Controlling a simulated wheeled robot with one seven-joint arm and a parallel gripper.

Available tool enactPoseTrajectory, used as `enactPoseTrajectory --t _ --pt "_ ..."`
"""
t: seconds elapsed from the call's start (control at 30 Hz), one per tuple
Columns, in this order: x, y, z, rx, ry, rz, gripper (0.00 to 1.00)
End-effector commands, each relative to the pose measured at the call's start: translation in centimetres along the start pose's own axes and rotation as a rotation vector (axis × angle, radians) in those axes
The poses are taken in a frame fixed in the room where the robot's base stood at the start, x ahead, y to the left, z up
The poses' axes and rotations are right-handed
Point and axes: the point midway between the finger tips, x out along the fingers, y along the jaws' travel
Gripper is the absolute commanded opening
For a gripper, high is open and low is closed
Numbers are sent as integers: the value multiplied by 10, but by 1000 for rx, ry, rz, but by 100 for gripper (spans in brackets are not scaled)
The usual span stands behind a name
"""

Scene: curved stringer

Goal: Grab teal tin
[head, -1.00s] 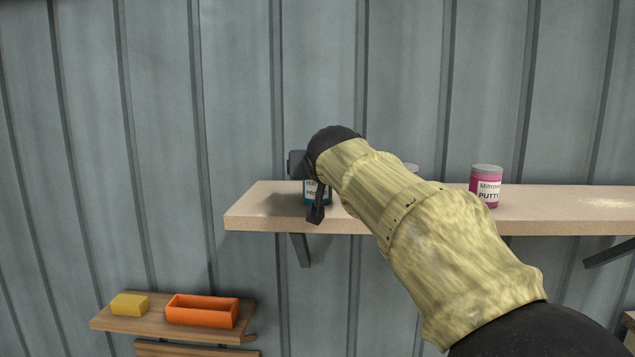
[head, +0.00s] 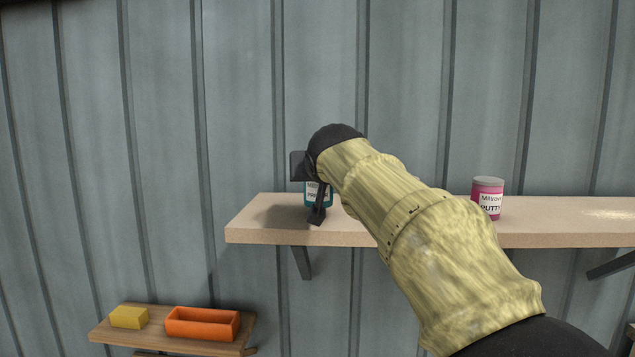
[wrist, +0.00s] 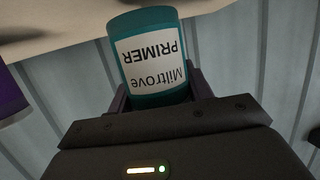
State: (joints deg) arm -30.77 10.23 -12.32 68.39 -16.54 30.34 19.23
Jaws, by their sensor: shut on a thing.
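The teal tin (head: 329,200) has a white label reading Miltrove PRIMER. In the head view it is partly hidden behind my gripper (head: 316,208), near the left end of the wooden shelf (head: 400,236). My gripper is shut on the tin, with a finger on either side of it. The tin appears held slightly above the shelf, with a shadow on the board beneath. In the wrist view the teal tin (wrist: 150,20) fills the middle between the fingers, its label upside down.
A pink putty tin (head: 488,198) stands on the shelf to the right. My arm hides the shelf between. A purple object (wrist: 12,100) shows at the wrist view's left edge. A lower shelf (head: 150,333) holds a yellow block (head: 129,317) and an orange tray (head: 202,336).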

Motion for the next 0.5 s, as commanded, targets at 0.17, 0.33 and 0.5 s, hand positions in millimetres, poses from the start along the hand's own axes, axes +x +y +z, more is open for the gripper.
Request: enactPoseTrajectory --t 0.17,0.33,0.5 --pt "-8 0 -27 1 4 1 24" --pt "-16 0 -52 1 4 0 24" --pt "-21 1 -70 1 3 1 24"
